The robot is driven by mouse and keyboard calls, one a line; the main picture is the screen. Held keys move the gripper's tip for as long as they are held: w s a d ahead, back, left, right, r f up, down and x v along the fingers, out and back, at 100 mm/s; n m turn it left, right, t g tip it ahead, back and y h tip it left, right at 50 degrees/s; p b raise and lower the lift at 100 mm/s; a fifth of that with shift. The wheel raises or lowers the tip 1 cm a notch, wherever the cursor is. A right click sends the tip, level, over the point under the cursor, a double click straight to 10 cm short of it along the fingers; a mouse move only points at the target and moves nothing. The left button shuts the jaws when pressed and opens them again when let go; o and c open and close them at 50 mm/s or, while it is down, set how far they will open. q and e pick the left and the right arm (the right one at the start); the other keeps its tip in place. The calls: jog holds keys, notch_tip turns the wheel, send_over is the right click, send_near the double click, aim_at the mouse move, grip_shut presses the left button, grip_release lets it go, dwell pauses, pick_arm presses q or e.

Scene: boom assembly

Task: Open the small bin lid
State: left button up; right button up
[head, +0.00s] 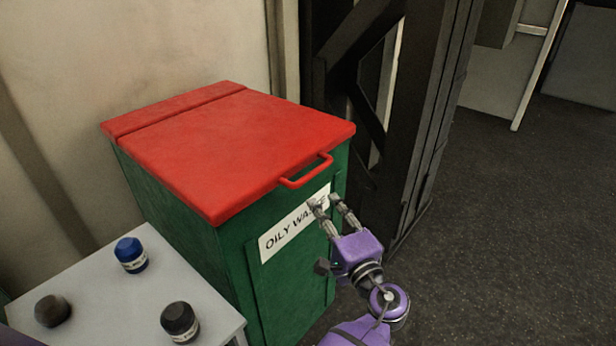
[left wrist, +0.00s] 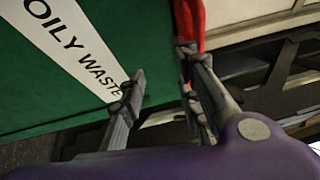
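The bin is a green box (head: 190,228) with a red lid (head: 225,135), which lies shut on top. A red bar handle (head: 306,174) sticks out from the lid's front edge. A white "OILY WASTE" label (head: 280,238) is on the front; it also shows in the left wrist view (left wrist: 75,45). My left gripper (head: 326,200) is in front of the bin, just below the handle, its fingers apart and nothing between them. In the left wrist view my left gripper (left wrist: 160,68) has one finger near the label and the other close to a red part (left wrist: 188,22). Contact is unclear.
A light table (head: 110,285) stands left of the bin with a blue-capped jar (head: 131,254), a dark jar (head: 180,322) and a dark round object (head: 52,311). A dark steel column (head: 425,110) stands right of the bin. Floor (head: 510,230) at right is clear.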

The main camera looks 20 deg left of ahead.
pick_arm(q)
jog(key=y, duration=0.2)
send_near(314, 170)
jog(key=f+x, duration=0.1)
jog(key=x, duration=0.2)
jog(key=shift+t, duration=0.3)
jog(key=p+x, duration=0.1)
jog(key=x, duration=0.5)
jog(key=shift+w+a+r+p, duration=0.1)
jog(key=shift+a+r+p, duration=0.05)
jog(key=shift+p, duration=0.15)
jog(key=shift+w+a+h, duration=0.25)
jog(key=shift+a+h, duration=0.05)
jog(key=shift+c, duration=0.5)
grip_shut()
